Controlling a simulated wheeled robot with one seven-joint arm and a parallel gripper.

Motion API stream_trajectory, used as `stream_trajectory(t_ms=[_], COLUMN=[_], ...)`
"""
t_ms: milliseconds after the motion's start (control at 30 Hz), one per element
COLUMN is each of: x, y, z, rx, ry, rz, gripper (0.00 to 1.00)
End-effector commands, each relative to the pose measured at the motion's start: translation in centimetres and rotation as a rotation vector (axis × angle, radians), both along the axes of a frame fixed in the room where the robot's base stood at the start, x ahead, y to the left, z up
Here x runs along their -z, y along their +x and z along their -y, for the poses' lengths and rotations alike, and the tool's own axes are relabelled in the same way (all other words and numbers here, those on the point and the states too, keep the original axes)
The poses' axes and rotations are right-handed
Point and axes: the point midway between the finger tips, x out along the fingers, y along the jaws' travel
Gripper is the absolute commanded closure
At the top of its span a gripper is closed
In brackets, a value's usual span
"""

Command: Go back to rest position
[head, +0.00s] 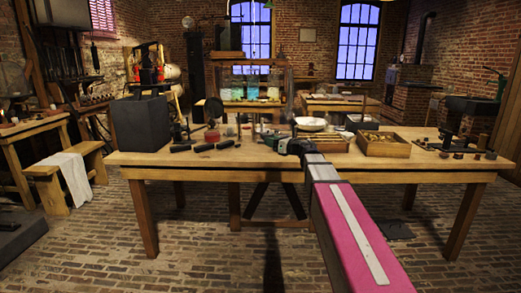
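My arm reaches from the bottom right of the head view to the front middle of the wooden table (240,160). My gripper (270,138) is at its far end, over or just at the table top, pointing away and a little left. Its fingers are small and dark against the clutter, so I cannot tell whether they are open or shut, or whether they hold anything. My forearm hides part of the table's front edge and the floor behind it.
On the table are a dark block (140,123), several black cylinders (204,147), a white bowl (310,123), a wooden tray (384,145) and dark tools (455,146). A bench (62,180) with a white cloth stands left. The brick floor in front is mostly clear.

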Motion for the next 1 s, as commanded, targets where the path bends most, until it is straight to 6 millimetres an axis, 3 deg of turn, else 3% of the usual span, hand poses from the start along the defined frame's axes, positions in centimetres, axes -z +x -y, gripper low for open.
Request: stream_trajectory(t_ms=[367,567,767,867,1000], x=[1.5,4.0,10.4,14.6,21.1], y=[1.0,1.4,0.1,-1.7,-5.6], z=[3.0,6.5,12.2,14.7,17.2], rx=[0.218,0.418,0.731,0.901,1.157], ry=[0.283,0.562,1.02,1.262,1.593], rz=[-0.177,-0.353,-0.639,-0.785,-0.976], gripper=[0.6,0.6,0.6,0.6,0.6])
